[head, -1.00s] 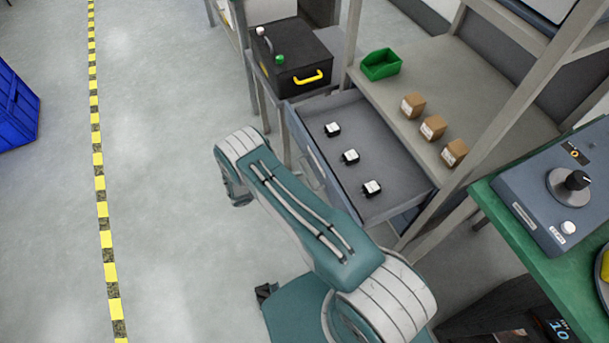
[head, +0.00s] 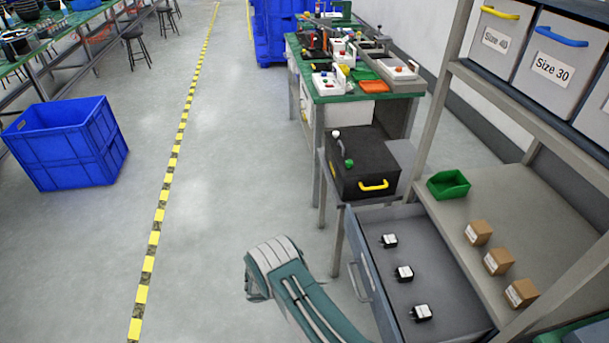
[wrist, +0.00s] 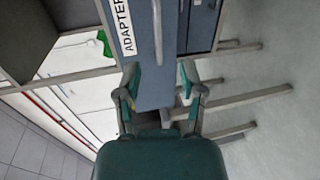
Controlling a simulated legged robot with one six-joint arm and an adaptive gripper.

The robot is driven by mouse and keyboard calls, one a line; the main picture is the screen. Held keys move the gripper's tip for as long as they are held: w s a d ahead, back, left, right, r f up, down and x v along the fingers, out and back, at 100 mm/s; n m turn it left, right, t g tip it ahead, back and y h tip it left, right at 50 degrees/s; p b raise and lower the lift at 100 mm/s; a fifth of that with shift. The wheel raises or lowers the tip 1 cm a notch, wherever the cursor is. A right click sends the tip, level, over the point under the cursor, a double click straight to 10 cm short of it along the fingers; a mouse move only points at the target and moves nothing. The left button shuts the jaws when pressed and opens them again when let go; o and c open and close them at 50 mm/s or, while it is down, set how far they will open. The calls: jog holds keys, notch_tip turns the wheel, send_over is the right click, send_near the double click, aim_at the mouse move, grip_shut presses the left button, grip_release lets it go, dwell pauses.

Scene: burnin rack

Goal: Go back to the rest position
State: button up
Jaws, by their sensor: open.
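My gripper (wrist: 160,95) shows in the wrist view with its two fingers apart and nothing between them. Beyond the fingers is the front of a blue-grey drawer with a label reading "ADAPTER" (wrist: 127,28). In the head view only part of my teal and white arm shows at the bottom, and the gripper itself is hidden. The drawer (head: 440,240) stands open to the right of my arm. Three small black adapters with white labels (head: 389,240) lie in it in a row, apart from one another.
A black box with a yellow handle (head: 362,165) stands behind the drawer. A green bin (head: 448,184) and three brown cartons (head: 478,232) rest on the shelf at right. A blue crate (head: 65,142) stands on the floor at left. The floor between crate and rack is clear.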

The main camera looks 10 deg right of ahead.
jog(key=s+d+r+m+g+y, duration=0.15)
jog(key=r+y, duration=0.25)
jog(key=r, duration=1.1)
jog(key=d+r+m+g+y, duration=0.15)
jog(key=r+y, duration=0.25)
jog(key=r, duration=1.2)
jog(key=s+d+r+n+t+y, duration=0.1)
jog(key=s+r+t+y, duration=0.2)
jog(key=s+r, duration=0.5)
jog(key=s+d+r+n+t+y, duration=0.1)
jog(key=s+r+t+y, duration=0.3)
jog(key=s+r, duration=0.5)
jog(key=s, duration=0.5)
jog(key=shift+s+d+r+t+y, duration=0.2)
jog(key=shift+s+d+t+y, duration=0.05)
jog(key=shift+d+t+y, duration=0.05)
jog(key=shift+d, duration=0.15)
